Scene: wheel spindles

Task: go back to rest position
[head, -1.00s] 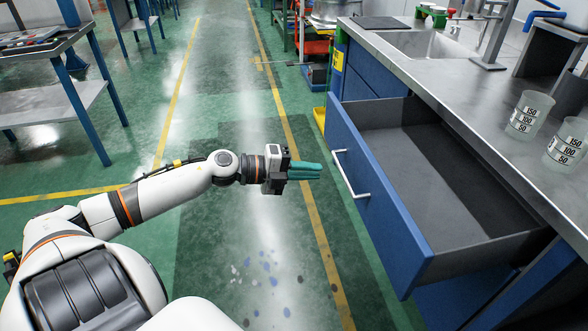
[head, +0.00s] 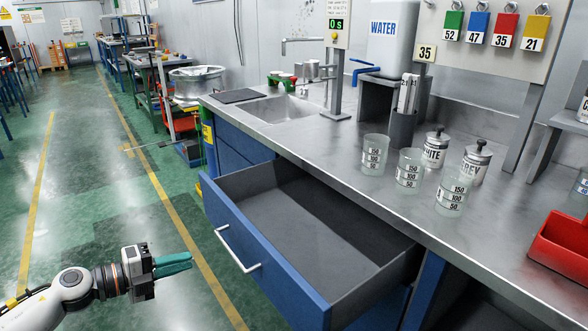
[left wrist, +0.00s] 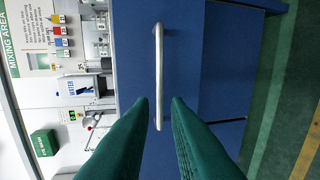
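My left gripper (head: 174,264) has teal fingers and is at the lower left of the head view, held over the floor to the left of an open blue drawer (head: 283,280). The gripper is empty and apart from the drawer's silver handle (head: 237,250). In the left wrist view the two fingertips (left wrist: 159,101) stand apart, with the handle (left wrist: 158,65) showing beyond the gap. The drawer's grey inside looks empty. My right gripper is in neither view.
The steel counter (head: 300,145) holds several glass beakers (head: 408,170), lidded jars (head: 436,148), a sink (head: 285,108) and a red bin (head: 562,245). The drawer juts out into the aisle. The floor (head: 90,190) to the left is clear.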

